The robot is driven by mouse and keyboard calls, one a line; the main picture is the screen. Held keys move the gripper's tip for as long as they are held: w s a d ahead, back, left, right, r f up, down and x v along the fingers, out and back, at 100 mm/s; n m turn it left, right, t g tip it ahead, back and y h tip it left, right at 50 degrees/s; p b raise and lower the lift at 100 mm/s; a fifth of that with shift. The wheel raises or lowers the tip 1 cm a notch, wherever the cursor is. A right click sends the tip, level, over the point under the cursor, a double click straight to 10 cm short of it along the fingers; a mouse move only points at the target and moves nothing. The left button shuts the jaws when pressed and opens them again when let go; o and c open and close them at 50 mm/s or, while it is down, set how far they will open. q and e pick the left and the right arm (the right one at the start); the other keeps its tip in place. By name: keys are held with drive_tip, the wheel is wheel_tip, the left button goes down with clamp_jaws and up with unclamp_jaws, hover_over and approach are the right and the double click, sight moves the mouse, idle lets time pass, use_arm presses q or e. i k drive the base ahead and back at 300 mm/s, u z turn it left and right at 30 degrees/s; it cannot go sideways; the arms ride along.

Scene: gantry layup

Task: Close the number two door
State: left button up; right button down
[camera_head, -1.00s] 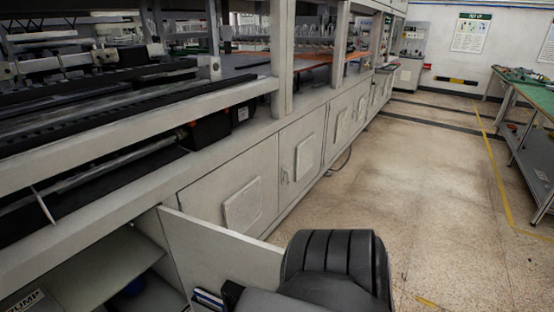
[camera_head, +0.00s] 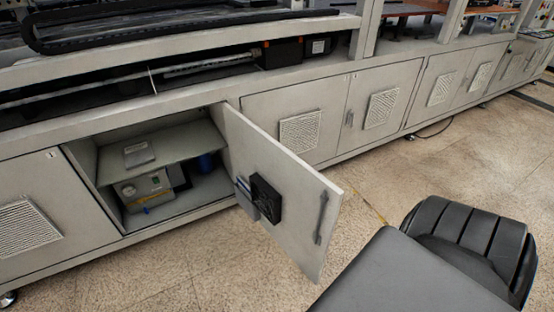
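A light grey cabinet door (camera_head: 282,190) stands wide open, swung out from its hinge on the right side of the open bay. Its inner face shows, with a dark handle (camera_head: 321,218) near the free edge and a black vented box (camera_head: 266,198) mounted on it. No number is visible on this face. The open cabinet (camera_head: 88,164) has a shelf (camera_head: 185,146) inside. The shut door (camera_head: 45,205) to its left bears a small mark that looks like a 1. Neither of my grippers is in view.
A grey device (camera_head: 146,190) and a blue object (camera_head: 206,162) sit inside the cabinet, clear of the door. More shut doors (camera_head: 300,122) with vents run off to the right. The speckled floor (camera_head: 200,270) before the cabinet is free. A cable (camera_head: 432,132) lies at the cabinet's foot.

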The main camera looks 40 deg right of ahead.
sight(293, 188)
drive_tip(key=u, duration=2.85)
drive_tip(key=k, duration=2.55)
drive_tip(key=z, duration=2.3)
drive_tip(key=i, duration=0.5)
drive_tip(key=u, duration=1)
